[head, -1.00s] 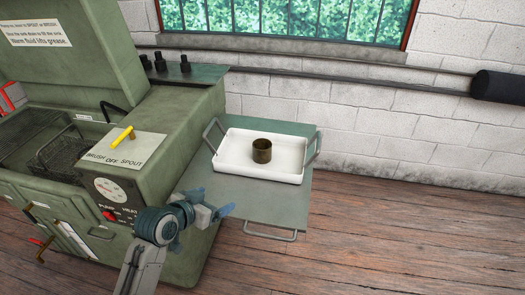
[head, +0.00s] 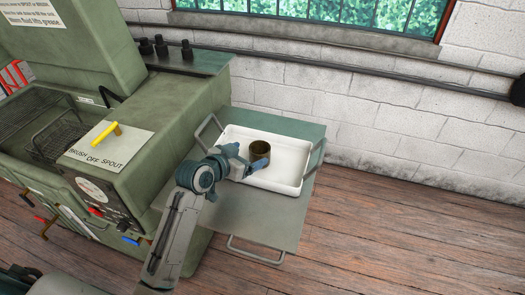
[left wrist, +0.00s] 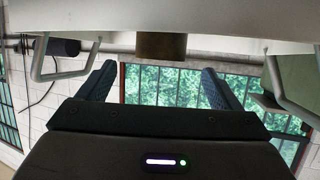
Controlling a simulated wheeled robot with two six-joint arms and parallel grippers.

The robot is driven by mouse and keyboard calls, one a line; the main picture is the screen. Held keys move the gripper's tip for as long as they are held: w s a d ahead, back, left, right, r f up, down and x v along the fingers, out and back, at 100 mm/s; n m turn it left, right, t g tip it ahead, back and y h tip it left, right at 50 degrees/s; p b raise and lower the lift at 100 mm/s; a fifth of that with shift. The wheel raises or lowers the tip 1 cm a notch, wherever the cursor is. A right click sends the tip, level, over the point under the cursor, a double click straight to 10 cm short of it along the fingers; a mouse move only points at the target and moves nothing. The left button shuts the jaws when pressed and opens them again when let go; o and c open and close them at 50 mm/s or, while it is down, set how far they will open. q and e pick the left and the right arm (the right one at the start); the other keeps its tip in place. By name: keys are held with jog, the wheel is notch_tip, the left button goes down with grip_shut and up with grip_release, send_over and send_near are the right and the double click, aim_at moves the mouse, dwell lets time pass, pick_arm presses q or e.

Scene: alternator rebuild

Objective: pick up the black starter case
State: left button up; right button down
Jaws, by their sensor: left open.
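A short, dark brown-bronze cylinder (head: 259,149), the likely starter case, stands upright in a white tray (head: 297,187). It also shows in the left wrist view (left wrist: 161,46), at the top middle, ahead of the fingers. My left gripper (head: 246,160) reaches over the tray's near left part, its blue fingers open. One finger overlaps the lower right of the cylinder in the head view; I cannot tell whether it touches. In the left wrist view the gripper (left wrist: 157,78) is spread wide with nothing between its fingers. My right gripper is not in view.
A green parts washer (head: 150,160) with a yellow lever (head: 106,134) stands to the left. A white brick wall (head: 400,125) is behind. Wooden floor is clear at right.

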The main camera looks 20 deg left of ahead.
aim_at(265, 147)
pick_arm(q)
jog(key=shift+w+d+f, duration=0.25)
jog(key=shift+w, duration=0.4)
jog(key=shift+w+d+f, duration=0.1)
jog(key=shift+w, duration=0.2)
jog(key=p+x, duration=0.2)
jog(key=x, duration=0.2)
jog(key=shift+f, duration=0.1)
jog(key=shift+w+d+f, duration=0.15)
jog(key=shift+w+f, duration=0.1)
jog(key=shift+w, duration=0.1)
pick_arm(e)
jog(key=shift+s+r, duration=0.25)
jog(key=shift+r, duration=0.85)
pick_arm(q)
jog(key=c, duration=1.4)
jog(key=shift+r, duration=0.1)
jog(key=shift+c, duration=1)
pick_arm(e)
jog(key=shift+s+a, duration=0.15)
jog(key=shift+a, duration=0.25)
